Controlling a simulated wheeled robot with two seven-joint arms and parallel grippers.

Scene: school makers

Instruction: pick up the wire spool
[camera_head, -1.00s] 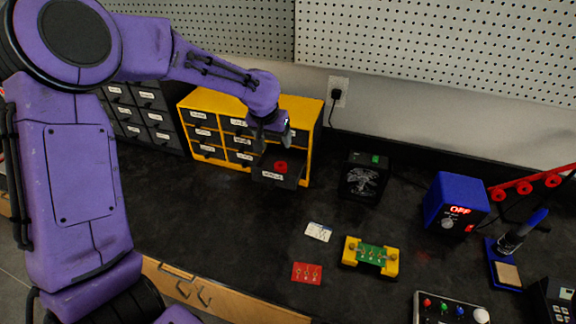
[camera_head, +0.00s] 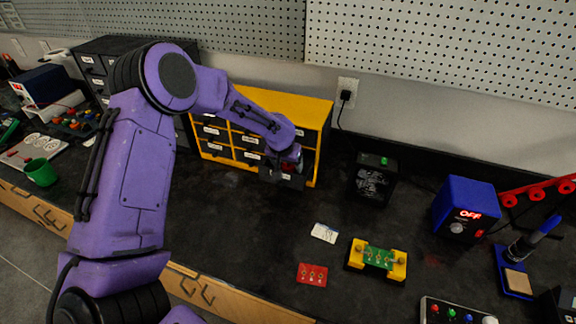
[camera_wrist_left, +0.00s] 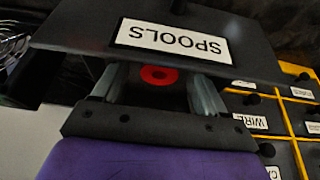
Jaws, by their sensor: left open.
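The red wire spool (camera_wrist_left: 160,77) lies in the pulled-out drawer (camera_head: 283,181) labelled SPOOLS, at the lower right of the yellow cabinet (camera_head: 317,108). In the left wrist view the drawer's label (camera_wrist_left: 172,39) appears upside down. My left gripper (camera_head: 287,161) is lowered at the drawer, its fingers apart with one on each side of the spool. I cannot tell whether they touch it. In the head view the gripper and wrist mostly hide the spool. My right gripper is not in view.
A black box with a green button (camera_head: 376,178) stands right of the cabinet.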

